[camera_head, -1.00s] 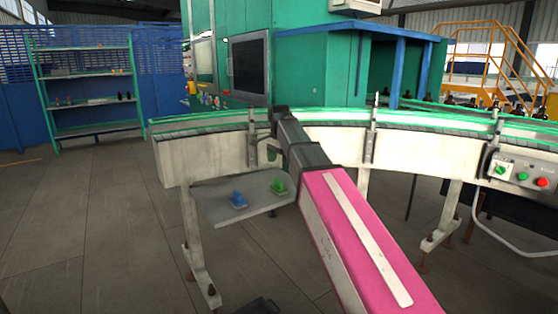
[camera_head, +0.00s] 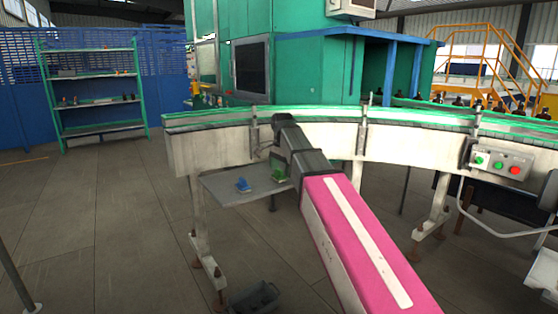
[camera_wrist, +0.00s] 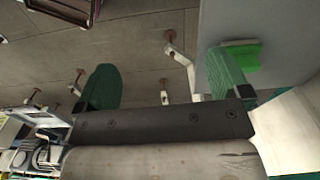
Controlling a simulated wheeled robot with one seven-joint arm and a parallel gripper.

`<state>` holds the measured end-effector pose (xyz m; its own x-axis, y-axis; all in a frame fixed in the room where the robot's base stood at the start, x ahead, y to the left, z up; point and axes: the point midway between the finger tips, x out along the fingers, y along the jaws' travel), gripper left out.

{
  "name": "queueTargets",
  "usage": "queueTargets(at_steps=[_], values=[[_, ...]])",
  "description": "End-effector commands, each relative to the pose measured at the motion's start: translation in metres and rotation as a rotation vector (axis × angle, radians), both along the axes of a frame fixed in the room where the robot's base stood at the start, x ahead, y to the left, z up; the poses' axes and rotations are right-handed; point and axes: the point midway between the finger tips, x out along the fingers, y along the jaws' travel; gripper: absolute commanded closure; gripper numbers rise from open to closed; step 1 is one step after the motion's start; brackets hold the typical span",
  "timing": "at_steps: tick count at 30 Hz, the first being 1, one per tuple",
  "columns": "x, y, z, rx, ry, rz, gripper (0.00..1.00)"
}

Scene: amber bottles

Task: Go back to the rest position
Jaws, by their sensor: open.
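My gripper (camera_wrist: 163,80) is open and empty in the wrist view, with its two green fingers well apart. In the camera_head view my pink and dark arm reaches toward the conveyor, and a dark green finger shows beside the green block (camera_head: 280,177). The bright green block also shows in the wrist view (camera_wrist: 243,57), partly behind the right finger, on the grey side tray (camera_head: 222,194). I cannot tell whether finger and block touch. A blue block (camera_head: 243,185) lies on the tray to the left. No bottle is held.
The curved conveyor (camera_head: 215,148) spans the space ahead, with several dark bottles (camera_head: 485,103) at the far right. A control box (camera_head: 500,163) hangs on its side. A dark bin (camera_head: 254,298) stands on the floor below. The floor at left is open toward the green shelf (camera_head: 95,100).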

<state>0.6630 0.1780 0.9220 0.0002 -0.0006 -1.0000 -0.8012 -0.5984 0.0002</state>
Motion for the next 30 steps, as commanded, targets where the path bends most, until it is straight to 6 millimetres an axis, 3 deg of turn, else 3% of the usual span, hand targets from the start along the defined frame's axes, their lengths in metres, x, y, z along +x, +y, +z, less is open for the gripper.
queueTargets(at_steps=[8, 14, 23, 30], values=[[-0.008, -0.019, -0.040, -0.001, 0.001, 0.079, 0.05], [-0.020, -0.040, -0.086, 0.000, 0.002, 0.175, 0.05], [-0.060, -0.090, -0.186, 0.000, 0.002, 0.410, 0.05], [-0.105, -0.129, -0.258, 0.001, 0.001, 0.608, 0.05]])
